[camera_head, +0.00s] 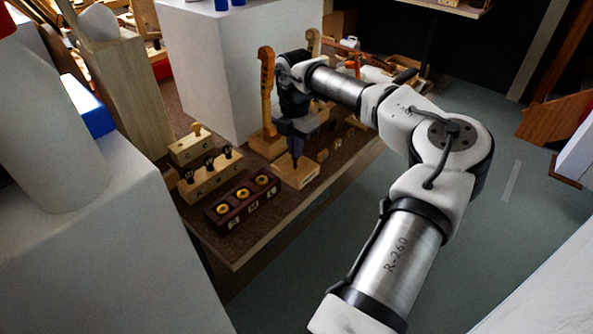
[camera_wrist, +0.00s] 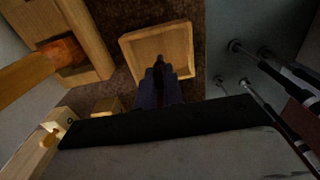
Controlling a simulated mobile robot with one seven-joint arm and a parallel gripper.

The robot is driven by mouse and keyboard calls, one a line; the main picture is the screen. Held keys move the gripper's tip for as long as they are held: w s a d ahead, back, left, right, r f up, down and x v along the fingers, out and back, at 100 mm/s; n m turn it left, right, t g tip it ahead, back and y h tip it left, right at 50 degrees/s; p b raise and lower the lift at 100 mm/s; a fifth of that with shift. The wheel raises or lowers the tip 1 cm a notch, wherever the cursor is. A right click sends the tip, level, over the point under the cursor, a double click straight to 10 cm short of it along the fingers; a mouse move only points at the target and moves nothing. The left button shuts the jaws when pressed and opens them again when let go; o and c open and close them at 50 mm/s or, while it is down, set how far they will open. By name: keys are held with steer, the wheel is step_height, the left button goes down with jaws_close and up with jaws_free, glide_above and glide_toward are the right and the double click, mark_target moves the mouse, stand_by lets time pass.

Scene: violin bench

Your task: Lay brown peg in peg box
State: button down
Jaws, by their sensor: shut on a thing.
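My gripper (camera_head: 296,145) points down over the peg box (camera_head: 306,177), a shallow light-wood tray on the brown bench. In the wrist view, my dark fingers (camera_wrist: 159,84) are shut on a small dark piece, the brown peg (camera_wrist: 159,63), which shows just beyond the fingertips. Most of the peg is hidden by the fingers. The peg appears over the bare floor of the peg box (camera_wrist: 178,40). I cannot tell whether it touches the floor.
A scroll-topped wooden neck (camera_head: 267,90) stands on a block behind the peg box. At left are a wooden block with black pegs (camera_head: 210,176) and a dark case with yellow rounds (camera_head: 243,204). A white pillar (camera_head: 205,70) stands behind. The bench's right edge is close.

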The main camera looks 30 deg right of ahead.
steer(key=shift+f+b, duration=0.3)
steer(key=shift+f, duration=0.25)
steer(key=c, duration=1.5)
jaws_free()
steer(key=shift+o, duration=0.2)
